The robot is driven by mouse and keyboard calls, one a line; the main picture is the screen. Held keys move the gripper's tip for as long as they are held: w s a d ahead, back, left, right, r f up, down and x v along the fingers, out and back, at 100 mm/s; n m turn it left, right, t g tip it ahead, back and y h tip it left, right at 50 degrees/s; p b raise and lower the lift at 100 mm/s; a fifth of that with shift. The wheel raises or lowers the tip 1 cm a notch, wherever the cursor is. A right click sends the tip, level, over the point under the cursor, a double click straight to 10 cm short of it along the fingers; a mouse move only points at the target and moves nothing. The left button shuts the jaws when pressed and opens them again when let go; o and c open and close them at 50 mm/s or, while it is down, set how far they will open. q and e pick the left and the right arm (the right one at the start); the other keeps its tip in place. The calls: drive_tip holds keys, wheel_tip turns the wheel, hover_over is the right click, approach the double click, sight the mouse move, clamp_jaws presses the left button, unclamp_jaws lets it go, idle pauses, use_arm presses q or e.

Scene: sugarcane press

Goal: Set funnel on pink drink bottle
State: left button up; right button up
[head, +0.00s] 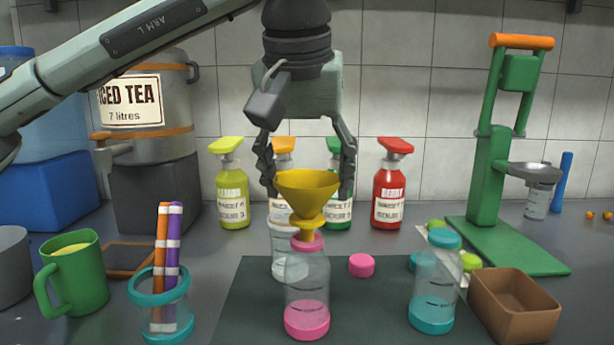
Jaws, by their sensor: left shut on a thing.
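A yellow funnel (307,190) is held upright in my left gripper (308,180), which comes down from above with a finger on each side of the funnel's rim. The pink drink bottle (307,295) stands upright on the dark mat, clear with a pink neck and pink base. The funnel's spout is right at the bottle's pink neck and lines up with it. I cannot tell whether the spout is inside the neck or just in front of or above it. My right gripper is not in view.
A clear container (284,245) stands just behind the pink bottle. A pink cap (361,265) and a teal bottle (435,285) are on the right of the dark mat (260,320). A green mug (75,275) and a straw holder (160,305) stand left. Syrup bottles and a green press (490,180) stand behind.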

use_arm(q)
drive_tip(key=o, duration=1.1)
drive_tip(key=shift+o, duration=0.9)
